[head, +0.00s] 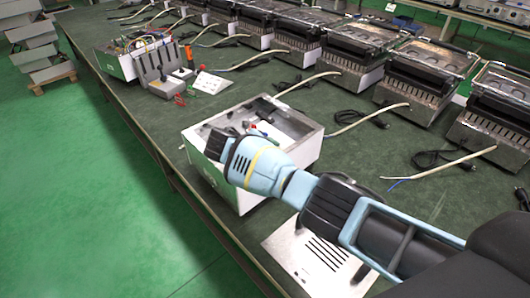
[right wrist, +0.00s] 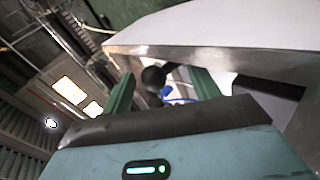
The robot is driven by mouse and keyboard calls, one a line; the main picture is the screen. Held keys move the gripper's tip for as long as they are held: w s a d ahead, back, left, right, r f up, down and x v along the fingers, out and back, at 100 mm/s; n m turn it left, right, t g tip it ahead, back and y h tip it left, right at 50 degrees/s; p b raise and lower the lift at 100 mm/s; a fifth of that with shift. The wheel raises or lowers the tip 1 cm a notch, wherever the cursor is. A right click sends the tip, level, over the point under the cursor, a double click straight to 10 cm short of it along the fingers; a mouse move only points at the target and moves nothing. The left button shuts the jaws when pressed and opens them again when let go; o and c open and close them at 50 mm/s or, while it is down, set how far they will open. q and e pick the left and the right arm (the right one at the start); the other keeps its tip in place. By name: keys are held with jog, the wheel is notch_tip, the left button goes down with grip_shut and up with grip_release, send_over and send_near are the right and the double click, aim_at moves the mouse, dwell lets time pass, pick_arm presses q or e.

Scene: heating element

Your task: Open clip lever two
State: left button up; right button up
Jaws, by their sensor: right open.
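A round black knob (right wrist: 153,78) and a small blue part (right wrist: 168,91) show between the fingers; I cannot tell whether either belongs to clip lever two or whether anything is touched. My left gripper is out of view.
A metal plate with slots (head: 306,256) lies on the table in front of the box. A grey bin holder (head: 160,68) with tools stands behind to the left. Several grill units (head: 430,72) line the back, with loose cables (head: 362,119) before them.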

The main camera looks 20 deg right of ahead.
jog(key=p+v, duration=0.1)
jog(key=v, duration=0.6)
jog(key=shift+a+r+p, duration=0.2)
jog(key=shift+a+p, duration=0.1)
jog(key=shift+s, duration=0.1)
